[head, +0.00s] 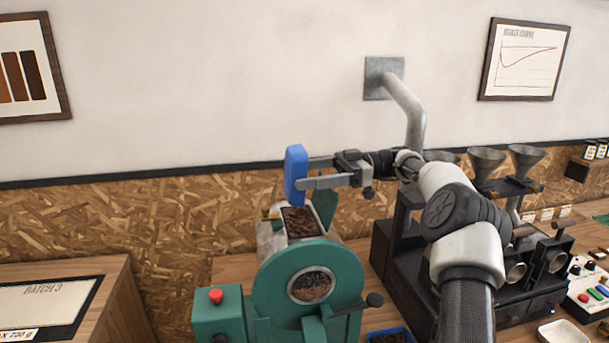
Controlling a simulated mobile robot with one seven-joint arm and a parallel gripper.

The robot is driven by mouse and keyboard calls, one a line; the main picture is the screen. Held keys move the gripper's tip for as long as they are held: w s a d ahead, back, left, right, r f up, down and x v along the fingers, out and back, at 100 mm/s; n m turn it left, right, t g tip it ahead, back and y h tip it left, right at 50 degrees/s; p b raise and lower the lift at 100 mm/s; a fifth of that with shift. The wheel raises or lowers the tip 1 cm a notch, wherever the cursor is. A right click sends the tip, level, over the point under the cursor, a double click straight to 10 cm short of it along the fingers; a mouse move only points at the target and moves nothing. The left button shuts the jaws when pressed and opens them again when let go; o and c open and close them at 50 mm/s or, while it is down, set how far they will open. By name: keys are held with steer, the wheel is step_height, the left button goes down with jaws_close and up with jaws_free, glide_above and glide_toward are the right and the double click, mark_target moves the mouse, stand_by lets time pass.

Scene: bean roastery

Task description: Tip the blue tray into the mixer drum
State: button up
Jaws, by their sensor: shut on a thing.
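The blue tray (295,174) is tilted steeply, nearly on edge, with its inside not visible to me. My gripper (318,172) is shut on the tray's right side and holds it above the mixer. The green mixer drum (265,279) stands below, with a round window in front showing brown beans. Its open top (302,223) is filled with dark brown beans, and the tray's lower end is just above it. I cannot tell whether beans remain in the tray.
A second blue tray (389,336) with dark contents sits at the bottom edge. A black rack with metal funnels (487,161) stands to the right, behind my arm. A wooden cabinet (115,290) is at the left. A red button (216,296) tops a green box beside the drum.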

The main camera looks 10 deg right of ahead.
mark_target(287, 181)
steer(key=a+h, duration=0.1)
steer(key=a+h+p, duration=0.1)
steer(key=a+h, duration=0.2)
steer(key=shift+s+a+f+n, duration=0.1)
steer(key=shift+s+n, duration=0.2)
steer(key=a+h, duration=0.1)
steer(key=h, duration=0.2)
steer(key=a+h+p, duration=0.1)
steer(key=h, duration=0.2)
steer(key=a+f+h, duration=0.1)
steer(key=h, duration=0.2)
steer(key=shift+w+a+t+h, duration=0.2)
steer(key=shift+a+t+h, duration=0.1)
steer(key=shift+h, duration=0.1)
steer(key=h, duration=0.2)
steer(key=shift+a+f+h, duration=0.1)
steer(key=shift+a+h, duration=0.05)
steer(key=shift+h, duration=0.15)
steer(key=h, duration=0.2)
steer(key=shift+f+h, duration=0.1)
steer(key=shift+h, duration=0.2)
